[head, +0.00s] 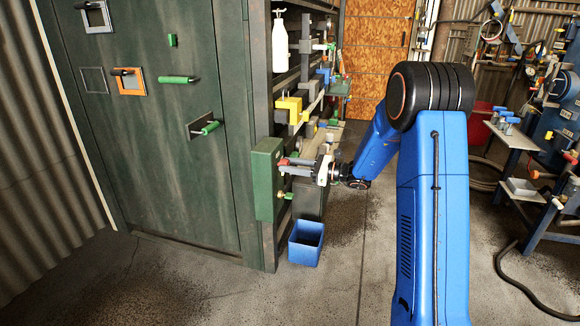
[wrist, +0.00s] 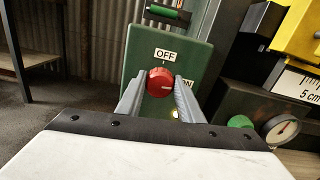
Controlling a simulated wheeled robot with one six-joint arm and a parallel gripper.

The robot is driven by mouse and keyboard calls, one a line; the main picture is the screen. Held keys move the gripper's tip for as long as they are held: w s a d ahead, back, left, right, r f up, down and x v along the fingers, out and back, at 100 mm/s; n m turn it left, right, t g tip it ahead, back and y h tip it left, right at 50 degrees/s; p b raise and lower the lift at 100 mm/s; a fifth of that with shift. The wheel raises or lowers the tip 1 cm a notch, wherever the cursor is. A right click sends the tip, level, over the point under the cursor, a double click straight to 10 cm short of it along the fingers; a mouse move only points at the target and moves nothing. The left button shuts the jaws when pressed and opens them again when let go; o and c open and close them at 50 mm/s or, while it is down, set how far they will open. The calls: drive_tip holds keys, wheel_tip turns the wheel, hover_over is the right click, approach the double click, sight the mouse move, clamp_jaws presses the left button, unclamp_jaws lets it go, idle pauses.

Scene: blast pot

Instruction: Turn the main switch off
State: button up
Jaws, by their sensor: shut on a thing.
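The main switch is a round red knob (wrist: 160,82) on a green box (wrist: 185,55). A white OFF label (wrist: 166,54) sits above the knob. An ON label (wrist: 187,83) at its lower right is partly hidden by a finger. In the head view the green box (head: 266,180) is fixed at the edge of the dark green cabinet. My gripper (wrist: 160,92) faces the box, with one grey finger on each side of the knob, shut on it. My gripper also shows beside the box in the head view (head: 298,166). I cannot tell which label the knob points to.
A blue bin (head: 306,243) stands on the floor below the box. Shelving with a yellow clamp (head: 290,110) and a white bottle (head: 280,45) is above and behind my gripper. A gauge (wrist: 281,130) is at the right in the wrist view. The floor in front is clear.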

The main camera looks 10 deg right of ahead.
drive_tip(key=shift+s+a+f+n, duration=0.1)
drive_tip(key=shift+f+n, duration=0.05)
drive_tip(key=shift+n, duration=4.05)
drive_tip(key=shift+s+f+n, duration=0.1)
drive_tip(key=shift+n, duration=4.1)
drive_tip(key=o, duration=1.1)
drive_tip(key=shift+c, duration=0.2)
drive_tip(key=v, duration=1.7)
drive_tip(key=shift+s+d, duration=0.1)
drive_tip(key=shift+d, duration=0.15)
